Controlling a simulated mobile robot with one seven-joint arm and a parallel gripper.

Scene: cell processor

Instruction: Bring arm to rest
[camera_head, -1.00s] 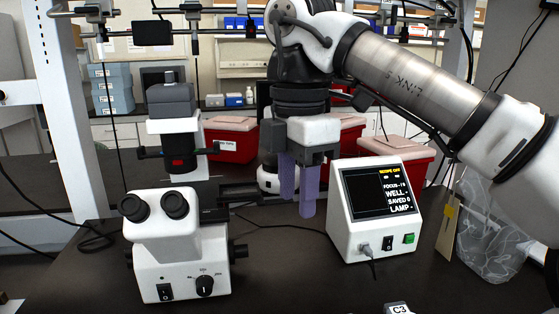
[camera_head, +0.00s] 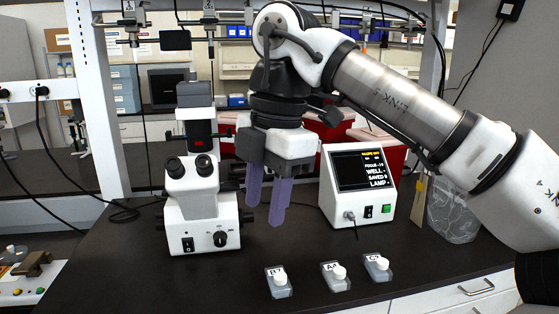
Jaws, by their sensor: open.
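My gripper (camera_head: 265,206) hangs from my arm, which reaches in from the right side of the picture. Its two purple fingers point down and stand apart, with nothing between them. It is in front of the space between the white microscope (camera_head: 202,207) and the white control box (camera_head: 356,186) with a lit screen. The fingers are above the dark bench top (camera_head: 150,275), and I cannot tell exactly how high.
A clear bag (camera_head: 455,213) hangs right of the control box. Red bins (camera_head: 385,150) stand behind. A device with buttons (camera_head: 30,278) is at far left.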

